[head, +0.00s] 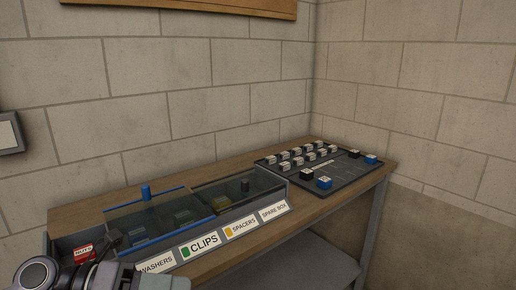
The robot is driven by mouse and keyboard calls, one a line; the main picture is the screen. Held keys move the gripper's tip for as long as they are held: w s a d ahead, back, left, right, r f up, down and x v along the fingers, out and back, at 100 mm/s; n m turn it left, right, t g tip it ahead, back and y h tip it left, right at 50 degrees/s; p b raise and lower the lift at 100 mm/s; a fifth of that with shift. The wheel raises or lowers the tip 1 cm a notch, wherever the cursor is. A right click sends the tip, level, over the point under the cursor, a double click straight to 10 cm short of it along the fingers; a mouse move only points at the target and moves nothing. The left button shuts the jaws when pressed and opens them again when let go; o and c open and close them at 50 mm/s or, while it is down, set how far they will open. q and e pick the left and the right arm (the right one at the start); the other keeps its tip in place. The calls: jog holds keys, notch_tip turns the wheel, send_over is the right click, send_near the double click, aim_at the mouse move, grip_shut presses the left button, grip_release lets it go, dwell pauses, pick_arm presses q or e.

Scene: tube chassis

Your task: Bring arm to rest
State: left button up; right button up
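My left arm shows at the bottom left corner, in front of the left end of a long compartment box. Its gripper (104,255) shows only in part, as dark pieces in front of the box's leftmost compartment, near a red-labelled item (84,252). I cannot tell whether its fingers are open or shut, or whether they touch anything. My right gripper is not in view.
The box has labels such as CLIPS (200,245) and SPARE BOX, and transparent lids, one with a blue knob (145,192). A dark board (340,182) with several small blocks lies on the wooden table (225,262) at right. Block walls stand behind.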

pick_arm(q)
jog(key=a+f+n+t+y, duration=0.2)
jog(key=f+n+t+y, duration=0.35)
jog(key=n, duration=0.85)
jog(key=a+f+n+t+y, duration=0.2)
jog(key=f+n+t, duration=0.6)
jog(key=n, duration=0.5)
jog(key=s+a+f+n+g+y, duration=0.1)
jog(key=s+f+n+g+y, duration=0.1)
jog(key=s+f, duration=0.4)
jog(key=s+f+n+g+y, duration=0.3)
jog(key=s+f+n, duration=0.3)
jog(key=f, duration=0.4)
jog(key=shift+a+f+n+g+y, duration=0.25)
jog(key=shift+a+n+g+y, duration=0.15)
jog(key=shift+n, duration=0.4)
